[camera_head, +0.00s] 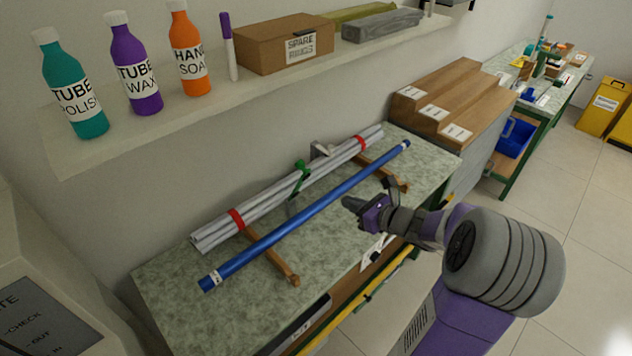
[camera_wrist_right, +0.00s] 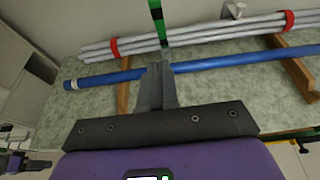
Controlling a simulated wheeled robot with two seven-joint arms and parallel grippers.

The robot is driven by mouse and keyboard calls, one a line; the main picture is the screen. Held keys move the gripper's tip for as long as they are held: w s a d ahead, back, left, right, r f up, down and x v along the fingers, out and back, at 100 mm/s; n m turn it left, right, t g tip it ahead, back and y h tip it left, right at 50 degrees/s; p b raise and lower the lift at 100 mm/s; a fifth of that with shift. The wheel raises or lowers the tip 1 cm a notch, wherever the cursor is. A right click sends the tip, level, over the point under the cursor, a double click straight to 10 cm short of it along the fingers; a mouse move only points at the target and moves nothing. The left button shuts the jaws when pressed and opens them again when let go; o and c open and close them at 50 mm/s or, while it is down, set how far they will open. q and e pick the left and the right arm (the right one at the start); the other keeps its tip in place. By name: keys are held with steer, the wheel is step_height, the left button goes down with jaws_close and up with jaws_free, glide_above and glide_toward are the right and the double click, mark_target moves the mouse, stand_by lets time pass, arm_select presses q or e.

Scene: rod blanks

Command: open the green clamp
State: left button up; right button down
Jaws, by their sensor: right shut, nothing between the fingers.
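The green clamp (camera_head: 300,178) sits at the middle of a bundle of grey tubes (camera_head: 215,232) on the bench. In the right wrist view its green and black bar (camera_wrist_right: 156,22) rises past the bundle to the top edge. I cannot tell whether the clamp is open. My right gripper (camera_head: 349,203) is shut and empty on the near side of the blue tube (camera_head: 325,200). In the right wrist view its fingertips (camera_wrist_right: 159,68) overlap the blue tube, below the clamp; contact is unclear. A dark and purple part at that view's lower left may be my left gripper (camera_wrist_right: 20,162).
Red bands (camera_head: 236,219) hold the bundle. Wooden supports (camera_head: 275,262) carry the tubes. A grey bracket (camera_head: 320,150) stands behind the bundle. A shelf (camera_head: 170,128) with bottles and boxes overhangs the back. The front left of the bench (camera_head: 185,310) is clear.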

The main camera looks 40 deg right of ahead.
steer(key=b, duration=0.1)
glide_toward(308, 177)
step_height(308, 177, down, 4)
steer(key=w, duration=0.2)
steer(key=shift+w+a+r, duration=0.1)
steer(key=shift+w+r, duration=0.2)
steer(key=shift+w, duration=0.3)
steer(key=shift+w+a+r, duration=0.1)
steer(key=shift+w+r, duration=0.2)
steer(key=shift+w, duration=0.3)
steer(key=shift+w+a+r, duration=0.1)
steer(key=shift+w+r, duration=0.2)
steer(key=shift+w, duration=0.3)
